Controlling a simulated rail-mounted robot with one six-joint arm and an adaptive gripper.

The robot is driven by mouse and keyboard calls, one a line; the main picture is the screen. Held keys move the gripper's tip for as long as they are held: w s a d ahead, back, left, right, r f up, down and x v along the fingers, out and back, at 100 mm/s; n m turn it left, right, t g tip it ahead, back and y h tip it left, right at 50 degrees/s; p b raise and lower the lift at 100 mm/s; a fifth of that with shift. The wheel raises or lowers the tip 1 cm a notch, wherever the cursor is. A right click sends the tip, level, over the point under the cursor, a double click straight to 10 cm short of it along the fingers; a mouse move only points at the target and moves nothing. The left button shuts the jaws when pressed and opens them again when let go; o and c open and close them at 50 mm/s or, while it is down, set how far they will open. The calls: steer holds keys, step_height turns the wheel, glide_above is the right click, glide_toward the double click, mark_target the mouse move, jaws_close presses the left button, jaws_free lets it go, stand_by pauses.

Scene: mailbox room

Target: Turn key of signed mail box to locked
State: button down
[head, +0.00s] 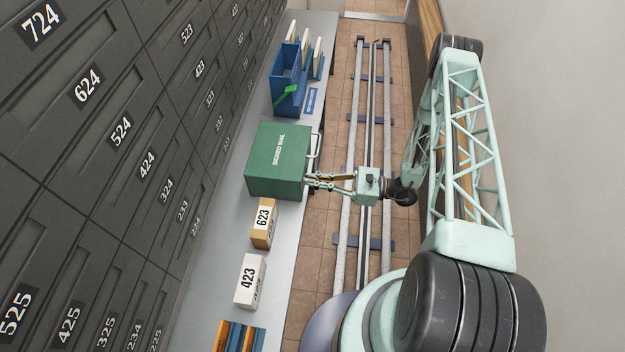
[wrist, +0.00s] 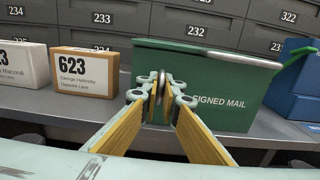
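The green signed mail box (head: 270,165) stands on the grey counter, with "SIGNED MAIL" in white and a metal handle (head: 314,146) on its side. It also shows in the wrist view (wrist: 225,98). My gripper (head: 311,183) is at the front face of the box, with its fingertips touching or almost touching it. In the wrist view my gripper (wrist: 162,90) has its fingers close together around a small grey metal piece (wrist: 161,82) that looks like the key. The key is mostly hidden between the fingers, so its turn angle cannot be told.
A brown parcel 623 (head: 263,222) and a white parcel 423 (head: 250,280) stand beside the box on the counter (head: 215,290). A blue bin (head: 288,80) with a green item (head: 285,97) stands beyond. Dark numbered mailboxes line the wall behind.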

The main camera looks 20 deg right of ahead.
stand_by(0.4)
steer(key=c, duration=2.9)
jaws_free()
steer(key=shift+d, duration=0.2)
steer(key=shift+v, duration=5.85)
steer(key=shift+s, duration=0.1)
